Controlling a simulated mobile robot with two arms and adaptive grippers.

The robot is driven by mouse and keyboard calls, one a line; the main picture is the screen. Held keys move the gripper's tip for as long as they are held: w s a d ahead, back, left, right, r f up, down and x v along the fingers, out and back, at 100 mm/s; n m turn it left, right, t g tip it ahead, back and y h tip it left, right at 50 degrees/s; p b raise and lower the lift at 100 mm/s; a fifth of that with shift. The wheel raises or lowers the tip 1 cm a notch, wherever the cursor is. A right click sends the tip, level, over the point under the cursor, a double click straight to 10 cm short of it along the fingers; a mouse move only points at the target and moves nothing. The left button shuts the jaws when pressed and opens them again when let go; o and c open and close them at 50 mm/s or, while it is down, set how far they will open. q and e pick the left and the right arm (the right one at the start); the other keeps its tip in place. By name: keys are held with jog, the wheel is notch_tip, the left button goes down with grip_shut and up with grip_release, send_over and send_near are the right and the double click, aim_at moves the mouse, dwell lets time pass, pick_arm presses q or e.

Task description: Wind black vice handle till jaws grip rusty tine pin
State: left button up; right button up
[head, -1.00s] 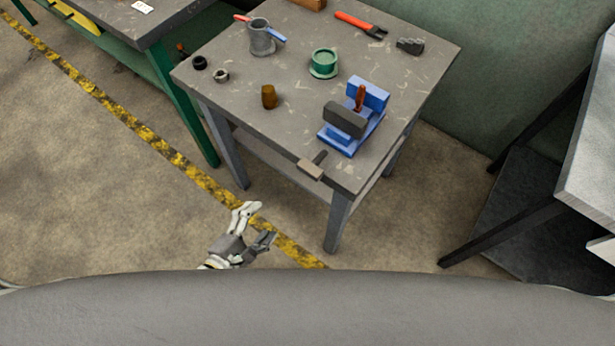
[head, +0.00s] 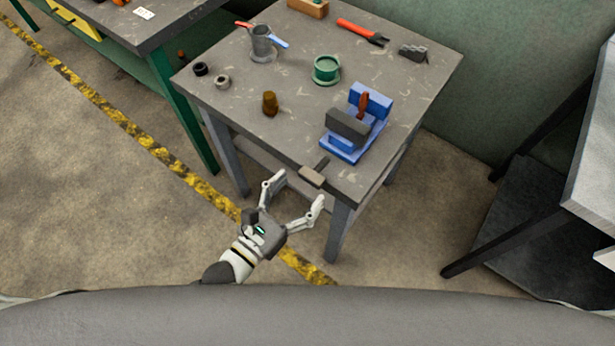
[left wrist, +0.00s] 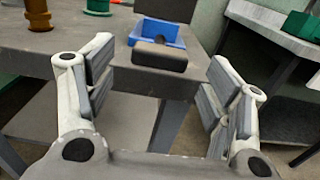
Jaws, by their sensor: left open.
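A blue vice (head: 345,148) with a dark grey jaw block (head: 348,128) sits near the front right of the table. A rusty brown pin (head: 363,105) stands between its jaws. The vice handle, a dark shaft with a brownish bar (head: 311,176), sticks out past the table's front edge. My left gripper (head: 296,189) is open and empty just in front of the handle, its fingers spread towards it. In the left wrist view the dark handle bar (left wrist: 159,57) lies ahead, between and beyond the open fingertips, with the blue vice (left wrist: 160,33) behind it. My right gripper is not in view.
On the grey table (head: 215,105) stand a brown cup-like piece (head: 270,103), a green round piece (head: 326,70), a grey mug (head: 263,42), dark rings (head: 200,69) and red-handled pliers (head: 358,30). A green bench stands at the left. A grey table (head: 598,150) is at the right.

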aim_at(308, 182)
pick_arm(q)
jog(key=shift+x, duration=1.7)
jog(key=c, duration=1)
